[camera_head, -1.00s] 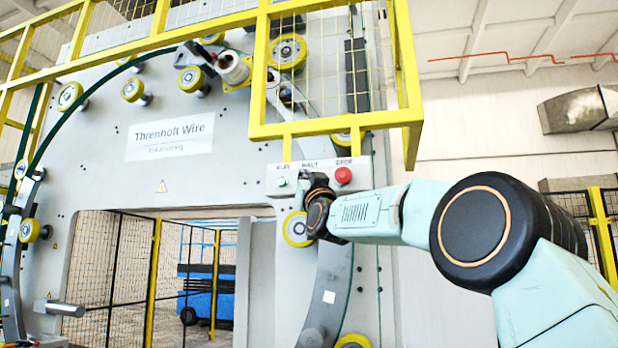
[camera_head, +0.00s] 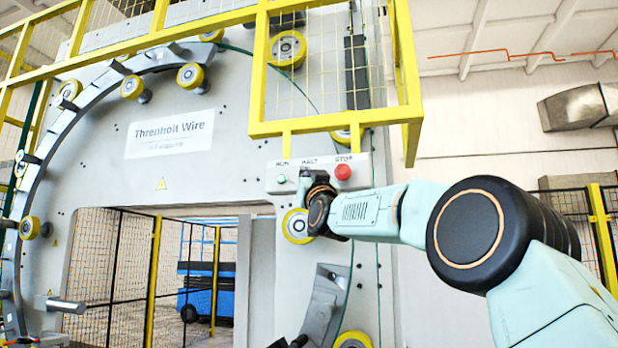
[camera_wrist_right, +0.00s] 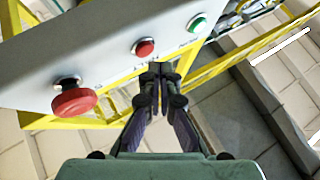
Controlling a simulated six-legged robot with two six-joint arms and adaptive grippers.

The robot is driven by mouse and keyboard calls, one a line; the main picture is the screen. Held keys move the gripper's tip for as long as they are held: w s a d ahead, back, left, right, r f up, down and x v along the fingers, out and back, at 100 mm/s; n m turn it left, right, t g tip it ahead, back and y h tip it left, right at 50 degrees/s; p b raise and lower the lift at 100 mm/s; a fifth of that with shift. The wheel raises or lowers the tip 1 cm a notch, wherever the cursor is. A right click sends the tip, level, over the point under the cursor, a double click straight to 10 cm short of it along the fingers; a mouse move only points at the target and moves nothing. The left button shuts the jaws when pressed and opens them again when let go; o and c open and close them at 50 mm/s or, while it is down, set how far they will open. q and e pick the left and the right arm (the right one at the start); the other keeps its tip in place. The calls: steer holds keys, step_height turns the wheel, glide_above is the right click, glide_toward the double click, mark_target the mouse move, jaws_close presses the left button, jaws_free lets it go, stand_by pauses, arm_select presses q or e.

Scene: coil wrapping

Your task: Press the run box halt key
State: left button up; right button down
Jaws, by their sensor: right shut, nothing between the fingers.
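The run box (camera_head: 362,183) is a pale panel on the machine's front. It carries a green run button (camera_head: 281,179) on the left and a red mushroom stop button (camera_head: 343,172) on the right. My right gripper (camera_head: 316,184) is in front of the middle and hides the halt key under its label in the head view. In the right wrist view the small red halt key (camera_wrist_right: 144,47) sits between the stop (camera_wrist_right: 73,97) and run (camera_wrist_right: 197,25) buttons. The shut, empty fingertips (camera_wrist_right: 156,72) are close to the halt key; I cannot tell whether they touch. My left gripper is not in view.
A yellow mesh guard (camera_head: 338,122) hangs just above the run box. A large ring (camera_head: 52,135) runs among yellow rollers (camera_head: 190,77) on the machine. A yellow roller (camera_head: 297,226) is just below the box. Mesh fencing (camera_head: 118,265) stands behind the opening.

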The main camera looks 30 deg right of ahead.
stand_by(0.6)
steer(key=shift+w+d+f, duration=0.15)
steer(key=shift+w+d, duration=0.3)
steer(key=shift+s+a, duration=0.1)
steer(key=shift+s, duration=0.1)
steer(key=shift+w+d, duration=0.35)
stand_by(0.6)
steer(key=shift+s+a, duration=0.1)
steer(key=shift+s+a+b, duration=0.35)
steer(key=shift+a+b, duration=0.2)
steer(key=shift+b, duration=0.4)
steer(key=shift+s+a, duration=0.1)
steer(key=shift+s, duration=0.05)
